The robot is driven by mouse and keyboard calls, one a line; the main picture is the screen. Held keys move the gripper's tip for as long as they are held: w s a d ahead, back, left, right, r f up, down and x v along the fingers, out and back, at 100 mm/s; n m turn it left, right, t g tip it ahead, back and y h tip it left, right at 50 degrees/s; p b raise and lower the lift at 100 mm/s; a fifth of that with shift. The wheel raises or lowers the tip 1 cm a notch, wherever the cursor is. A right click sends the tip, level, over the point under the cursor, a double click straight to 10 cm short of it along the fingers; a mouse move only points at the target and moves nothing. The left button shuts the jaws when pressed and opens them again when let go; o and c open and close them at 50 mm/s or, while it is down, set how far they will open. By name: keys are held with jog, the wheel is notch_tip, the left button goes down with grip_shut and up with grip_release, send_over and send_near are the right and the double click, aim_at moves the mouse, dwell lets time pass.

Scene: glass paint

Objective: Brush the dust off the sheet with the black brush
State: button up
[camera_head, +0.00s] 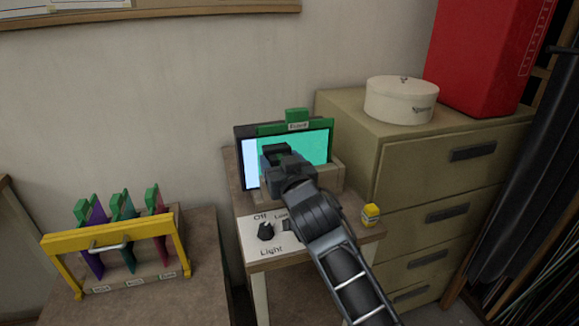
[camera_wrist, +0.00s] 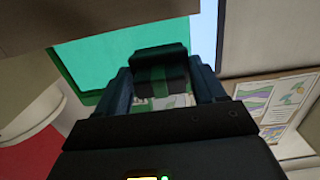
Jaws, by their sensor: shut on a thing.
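The teal sheet (camera_head: 305,147) stands upright in a green-edged frame against the lit panel on the small stand. It also fills the upper left of the wrist view (camera_wrist: 115,58). My gripper (camera_head: 284,163) is in front of the sheet, over its left half. In the wrist view my gripper (camera_wrist: 163,82) is shut on a dark block with a green band, which looks like the black brush (camera_wrist: 160,55). The brush is in front of the sheet; I cannot tell whether it touches. My gripper and the brush hide part of the sheet. No dust can be made out.
The stand has a light knob (camera_head: 266,231) in front and a small yellow object (camera_head: 370,214) at its right corner. A yellow rack (camera_head: 110,236) with several coloured sheets stands left. A drawer cabinet (camera_head: 410,160) closes off the right, with a round box (camera_head: 400,100) on top.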

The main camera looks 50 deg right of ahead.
jog(key=shift+a, duration=0.1)
jog(key=shift+v, duration=2.95)
jog(key=shift+b, duration=0.3)
jog(key=v, duration=0.3)
jog(key=shift+s, duration=0.1)
